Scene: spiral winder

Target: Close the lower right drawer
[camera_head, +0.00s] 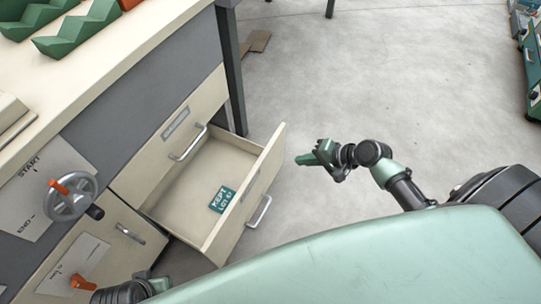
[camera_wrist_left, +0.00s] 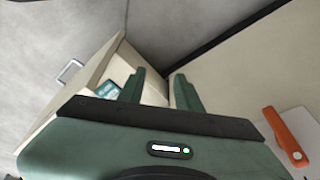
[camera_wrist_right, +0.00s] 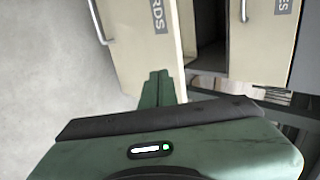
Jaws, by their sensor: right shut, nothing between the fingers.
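The lower right drawer (camera_head: 220,243) is pulled far out of the cabinet, its cream front facing right, with a metal handle (camera_head: 259,211). A green card (camera_head: 222,200) lies inside. My right gripper (camera_head: 303,159) is to the right of the drawer front's far end, apart from it and empty; its fingers (camera_wrist_right: 158,82) are together in the right wrist view, below a cream panel (camera_wrist_right: 140,50). My left gripper (camera_wrist_left: 159,76) is open and empty in the left wrist view, with the drawer beyond its fingers. The head view shows only part of it, at the bottom left.
Above the drawer is a shut drawer front with a handle (camera_head: 188,143). A grey handwheel (camera_head: 70,198) and an orange-knobbed lever (camera_head: 83,282) are on the cabinet's left part. A dark table leg (camera_head: 231,80) stands behind the drawer.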

